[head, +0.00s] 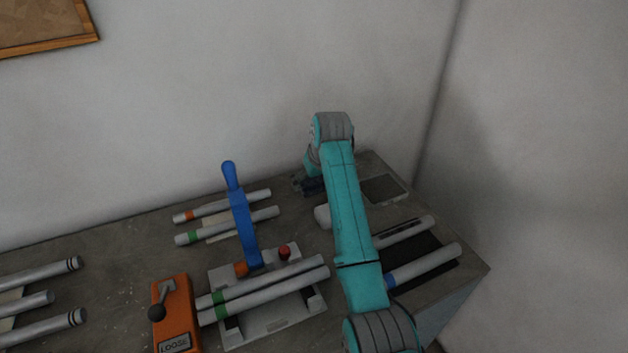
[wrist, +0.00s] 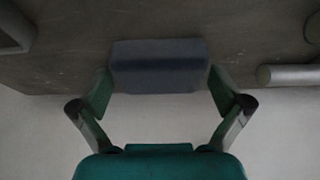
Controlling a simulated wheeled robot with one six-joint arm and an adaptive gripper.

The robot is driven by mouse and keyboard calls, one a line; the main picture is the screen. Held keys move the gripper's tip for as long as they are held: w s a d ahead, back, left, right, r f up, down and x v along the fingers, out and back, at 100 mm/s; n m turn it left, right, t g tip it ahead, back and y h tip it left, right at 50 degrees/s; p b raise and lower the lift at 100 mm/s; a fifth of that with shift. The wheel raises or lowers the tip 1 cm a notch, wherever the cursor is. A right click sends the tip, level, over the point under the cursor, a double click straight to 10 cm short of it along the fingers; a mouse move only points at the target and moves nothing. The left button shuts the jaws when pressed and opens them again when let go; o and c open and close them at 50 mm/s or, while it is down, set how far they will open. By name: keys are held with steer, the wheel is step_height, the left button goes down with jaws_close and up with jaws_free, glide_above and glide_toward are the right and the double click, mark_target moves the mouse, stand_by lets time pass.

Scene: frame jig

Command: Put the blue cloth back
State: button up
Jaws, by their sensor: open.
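The blue cloth (wrist: 158,65) shows in the wrist view as a dark blue, folded, block-like pad on the grey bench top. My gripper (wrist: 161,88) is open, with one finger at each side of the cloth's near edge. The fingers look spread about as wide as the cloth; I cannot tell whether they touch it. In the head view my teal arm reaches to the back of the bench, and dark shapes beneath its wrist are too small to tell cloth from gripper.
A shallow grey tray (head: 385,189) lies right of my wrist. A dark rack with tubes (head: 421,265) is at right. A fixture with a blue lever (head: 243,226), more tubes (head: 262,289) and an orange box marked LOOSE (head: 172,315) stand left. The wall is close behind.

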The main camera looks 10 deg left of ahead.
steer(key=shift+r, duration=0.1)
steer(key=v, duration=1.2)
